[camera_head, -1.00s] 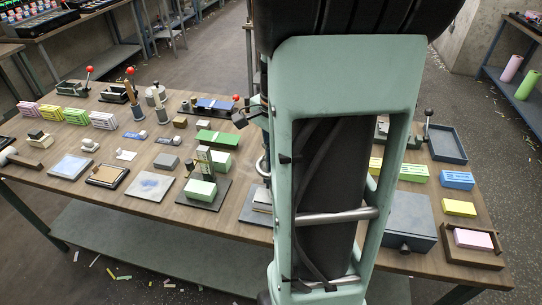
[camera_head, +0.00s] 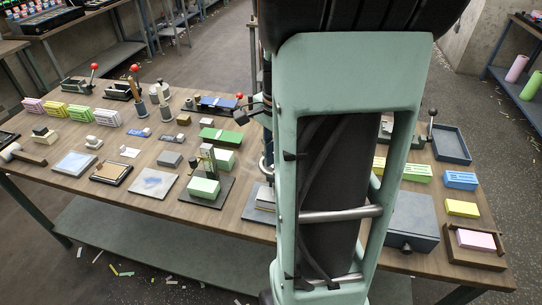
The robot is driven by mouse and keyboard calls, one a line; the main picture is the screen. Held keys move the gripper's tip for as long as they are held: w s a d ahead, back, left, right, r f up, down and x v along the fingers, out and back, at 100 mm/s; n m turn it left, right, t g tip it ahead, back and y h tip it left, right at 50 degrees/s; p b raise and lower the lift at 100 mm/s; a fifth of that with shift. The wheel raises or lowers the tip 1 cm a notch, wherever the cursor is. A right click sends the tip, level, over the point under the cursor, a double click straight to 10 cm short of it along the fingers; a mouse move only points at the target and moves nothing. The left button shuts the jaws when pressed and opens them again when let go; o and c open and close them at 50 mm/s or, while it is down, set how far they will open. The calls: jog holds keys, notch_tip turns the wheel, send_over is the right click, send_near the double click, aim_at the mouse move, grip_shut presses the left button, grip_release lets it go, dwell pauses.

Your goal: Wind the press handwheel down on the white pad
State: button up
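A press stands at the table's front middle, mostly hidden behind my arm. Part of a pale ring, which looks like its handwheel (camera_head: 264,168), shows at the arm's left edge. Below it a pale pad (camera_head: 264,197) lies on a grey base plate (camera_head: 254,213), cut off from sight on the right. Dark parts that look like my gripper (camera_head: 246,113) stick out left of the arm, behind the press and close to a red lever knob. I cannot see its fingertips clearly or tell whether it touches anything.
Left of the press, a dark plate bears a small stand and a pale green block (camera_head: 204,188). A green block (camera_head: 221,136) and a blue lever tool (camera_head: 217,103) lie behind. A grey box (camera_head: 411,222) and a wooden tray (camera_head: 474,253) are at right. Paper scraps litter the floor.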

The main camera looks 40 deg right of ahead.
notch_tip(320, 180, up, 12)
dwell(0.6)
